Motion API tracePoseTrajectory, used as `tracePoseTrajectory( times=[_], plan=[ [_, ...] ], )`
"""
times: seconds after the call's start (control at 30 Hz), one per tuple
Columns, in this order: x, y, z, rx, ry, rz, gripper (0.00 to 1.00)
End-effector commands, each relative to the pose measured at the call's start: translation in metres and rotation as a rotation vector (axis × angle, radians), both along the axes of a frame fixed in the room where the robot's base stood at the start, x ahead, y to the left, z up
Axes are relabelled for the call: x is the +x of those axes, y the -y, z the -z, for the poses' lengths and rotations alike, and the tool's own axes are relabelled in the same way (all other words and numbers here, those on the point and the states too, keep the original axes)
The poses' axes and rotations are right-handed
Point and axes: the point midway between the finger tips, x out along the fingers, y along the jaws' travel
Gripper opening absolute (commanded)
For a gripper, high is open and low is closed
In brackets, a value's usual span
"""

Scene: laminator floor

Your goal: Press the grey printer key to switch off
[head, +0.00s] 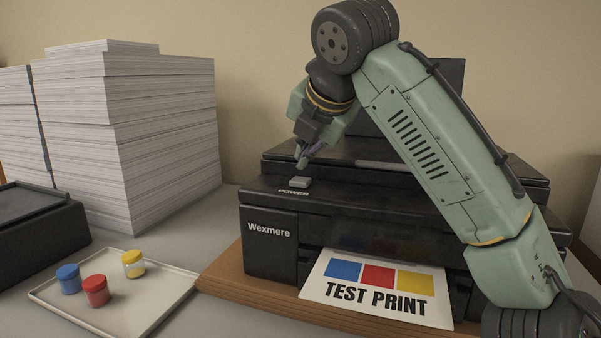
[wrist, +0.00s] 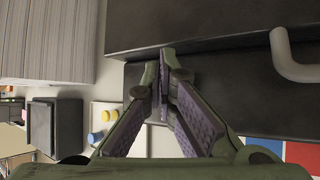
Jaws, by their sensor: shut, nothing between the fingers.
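The black Wexmere printer (head: 330,215) stands on a wooden board. Its grey key (head: 300,182) sits on the top left of the printer, just behind the word POWER, and appears raised above the surface. My gripper (head: 302,163) is shut and empty, pointing down, with its tips a little above and behind the key in the head view. In the wrist view my gripper (wrist: 164,52) has its fingertips together over the black printer top (wrist: 215,85). The key is mostly hidden by the fingers there, and I cannot tell whether the tips touch it.
Tall paper stacks (head: 125,130) stand left of the printer. A white tray (head: 150,312) with blue, red and yellow jars lies at the front left. A test print sheet (head: 375,290) sticks out of the printer's front. A black box (head: 35,235) stands at the far left.

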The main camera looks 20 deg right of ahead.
Motion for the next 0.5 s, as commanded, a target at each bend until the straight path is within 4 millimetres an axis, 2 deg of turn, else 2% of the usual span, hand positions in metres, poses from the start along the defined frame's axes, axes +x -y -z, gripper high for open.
tracePoseTrajectory(
  times=[0.27,0.5],
  plan=[
    [0.000,0.000,-0.002,0.000,0.000,0.000,0.00],
    [0.000,0.000,-0.023,0.000,-0.001,0.000,0.00]
  ],
)
